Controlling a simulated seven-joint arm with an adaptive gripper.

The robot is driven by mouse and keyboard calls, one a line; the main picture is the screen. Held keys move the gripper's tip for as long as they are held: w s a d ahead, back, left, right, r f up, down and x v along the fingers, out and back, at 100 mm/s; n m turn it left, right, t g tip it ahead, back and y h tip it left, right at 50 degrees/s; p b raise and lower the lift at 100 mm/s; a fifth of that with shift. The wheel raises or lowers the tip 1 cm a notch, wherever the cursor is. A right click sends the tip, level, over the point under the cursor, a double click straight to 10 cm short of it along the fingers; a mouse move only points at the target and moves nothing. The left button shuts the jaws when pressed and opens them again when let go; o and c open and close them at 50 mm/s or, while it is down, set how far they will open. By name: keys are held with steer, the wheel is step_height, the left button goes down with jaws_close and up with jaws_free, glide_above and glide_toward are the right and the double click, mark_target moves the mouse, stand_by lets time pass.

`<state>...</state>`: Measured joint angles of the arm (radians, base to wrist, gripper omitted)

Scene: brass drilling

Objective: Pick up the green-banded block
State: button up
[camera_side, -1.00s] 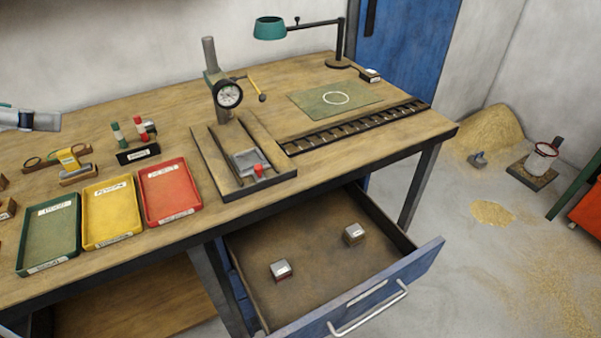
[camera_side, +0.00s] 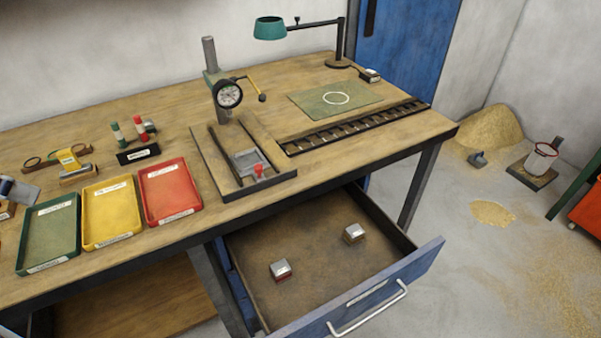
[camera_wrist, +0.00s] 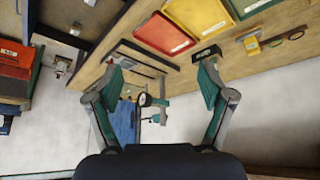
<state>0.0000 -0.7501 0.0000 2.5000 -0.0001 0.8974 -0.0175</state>
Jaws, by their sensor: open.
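I cannot make out a green-banded block in either view. In the side view, two small grey-topped blocks lie apart in the open drawer (camera_side: 320,290): a red-banded block (camera_side: 281,269) nearer the front, and another block (camera_side: 354,233) whose band looks brownish or yellow. A further small block (camera_side: 5,212) is cut off at the left picture edge, its band unclear. My gripper (camera_wrist: 163,82) is open and empty in the wrist view, its fingers wide apart above the bench. In the side view only a grey and dark part of my arm shows at the left edge.
Green (camera_side: 48,235), yellow (camera_side: 112,213) and red (camera_side: 170,192) trays line the bench's front. A teal lamp (camera_side: 270,28) overhangs the back. The drawer juts out below the bench edge.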

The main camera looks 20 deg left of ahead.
steer(key=w+a+r+n+t, duration=0.2)
steer(key=w+r+n+t, duration=0.15)
steer(key=w+r, duration=0.8)
steer(key=n+g+y, duration=0.3)
steer(key=n+g, duration=0.1)
steer(key=n, duration=0.1)
glide_above(145, 123)
steer(key=s+d, duration=0.1)
steer(key=s, duration=0.2)
steer(key=shift+t, duration=0.25)
step_height(145, 123, down, 30)
steer(key=shift+w+d+f, duration=0.15)
steer(key=shift+f, duration=0.05)
steer(key=shift+x, duration=2.75)
steer(key=shift+d, duration=0.1)
